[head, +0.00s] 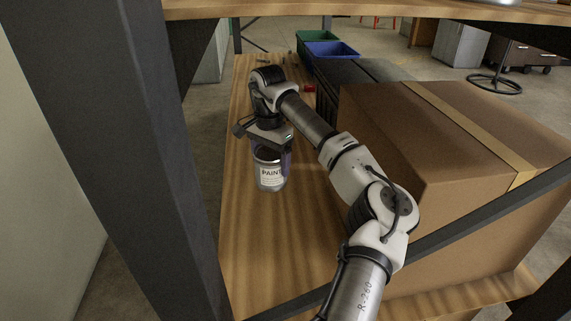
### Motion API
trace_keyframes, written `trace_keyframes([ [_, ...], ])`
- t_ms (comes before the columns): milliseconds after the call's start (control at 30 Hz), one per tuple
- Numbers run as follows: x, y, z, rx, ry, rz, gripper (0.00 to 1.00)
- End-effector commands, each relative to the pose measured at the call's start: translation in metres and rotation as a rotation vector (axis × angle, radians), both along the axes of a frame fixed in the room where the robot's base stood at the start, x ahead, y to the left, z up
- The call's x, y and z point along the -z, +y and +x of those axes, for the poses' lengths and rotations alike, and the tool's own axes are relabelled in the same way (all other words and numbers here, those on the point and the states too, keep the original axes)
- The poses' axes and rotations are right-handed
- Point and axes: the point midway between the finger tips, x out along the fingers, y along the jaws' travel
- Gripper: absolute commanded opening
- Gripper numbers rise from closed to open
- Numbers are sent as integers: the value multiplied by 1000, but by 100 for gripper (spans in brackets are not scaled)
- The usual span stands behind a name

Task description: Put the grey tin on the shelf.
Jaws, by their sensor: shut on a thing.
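The grey tin (270,177) is a small metal can with a white label reading "PAINT". It is upright over a wooden shelf board (262,255) in the head view. My gripper (268,150) reaches down from above and is shut on the tin's upper part. The gripper body hides the tin's top, and the fingers are only partly visible. I cannot tell whether the tin's base touches the board.
A large cardboard box (385,150) stands right of the tin, beside my arm. A dark post (150,140) rises at the left, and another board (360,9) crosses overhead. Green (316,39) and blue (331,50) bins are at the back. The board in front of the tin is clear.

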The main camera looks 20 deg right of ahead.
Motion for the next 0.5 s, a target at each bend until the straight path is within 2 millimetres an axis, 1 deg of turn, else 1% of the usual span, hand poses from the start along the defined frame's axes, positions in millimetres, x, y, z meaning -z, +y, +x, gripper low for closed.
trace_keyframes([
  [67, 10, 0, 0, 0, 2, 3, 37],
  [167, 32, 0, -1, 0, 2, 4, 37],
  [500, 117, 1, -1, -1, 1, 4, 37],
])
